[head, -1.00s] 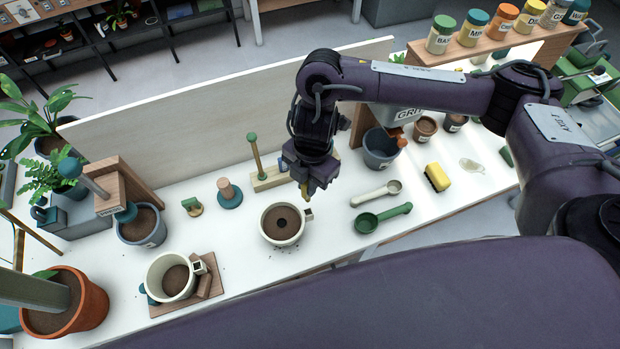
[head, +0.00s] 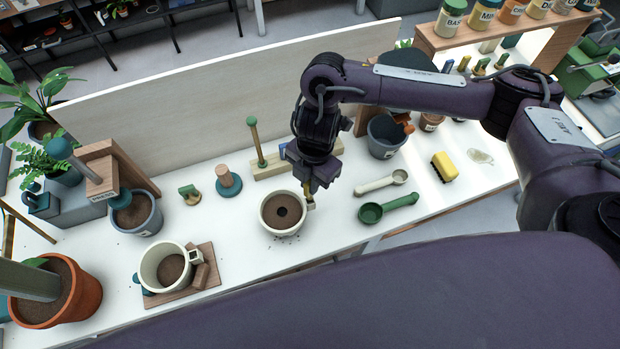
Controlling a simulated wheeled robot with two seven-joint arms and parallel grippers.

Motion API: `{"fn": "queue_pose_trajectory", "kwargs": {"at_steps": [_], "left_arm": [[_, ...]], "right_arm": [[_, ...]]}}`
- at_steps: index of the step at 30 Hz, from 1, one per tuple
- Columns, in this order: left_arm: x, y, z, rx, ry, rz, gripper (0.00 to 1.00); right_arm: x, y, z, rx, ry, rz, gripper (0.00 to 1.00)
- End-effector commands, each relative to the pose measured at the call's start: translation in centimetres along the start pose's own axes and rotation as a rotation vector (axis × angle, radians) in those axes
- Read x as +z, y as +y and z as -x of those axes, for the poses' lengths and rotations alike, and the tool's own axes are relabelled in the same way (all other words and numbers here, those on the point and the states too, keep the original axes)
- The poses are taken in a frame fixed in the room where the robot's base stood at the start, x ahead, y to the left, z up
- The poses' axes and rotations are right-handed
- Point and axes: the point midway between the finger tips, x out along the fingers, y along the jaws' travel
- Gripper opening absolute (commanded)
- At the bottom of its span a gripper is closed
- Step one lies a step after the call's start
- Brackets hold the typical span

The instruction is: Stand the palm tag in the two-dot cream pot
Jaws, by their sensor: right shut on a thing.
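My right gripper (head: 308,184) points down and is shut on a small yellowish piece, which I take to be the palm tag (head: 309,195); the fingers hide most of it. Its lower end is at the small square socket on the right rim of a cream pot (head: 265,222). I cannot tell whether it is inside the socket or just above it. This pot holds brown soil with a dark hole. A second cream pot (head: 146,271) with a square socket (head: 195,257) stands at the lower left. I can make out no dots on either pot. My left gripper is out of view.
A wooden board (head: 208,287) lies under the left cream pot. A terracotta pot (head: 88,297) and blue-grey pots (head: 150,222) (head: 384,144) stand around. A green scoop (head: 372,213), a cream scoop (head: 376,185) and a yellow sponge (head: 444,166) lie to the right. A low white wall runs behind.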

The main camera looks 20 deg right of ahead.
Motion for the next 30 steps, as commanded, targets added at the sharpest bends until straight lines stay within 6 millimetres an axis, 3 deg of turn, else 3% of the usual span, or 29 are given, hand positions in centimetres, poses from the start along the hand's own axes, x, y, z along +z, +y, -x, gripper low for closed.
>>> {"fn": "queue_pose_trajectory", "kwargs": {"at_steps": [30], "left_arm": [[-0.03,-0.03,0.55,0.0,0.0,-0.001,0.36]], "right_arm": [[-0.05,-0.02,0.08,0.0,0.0,0.001,0.0]]}}
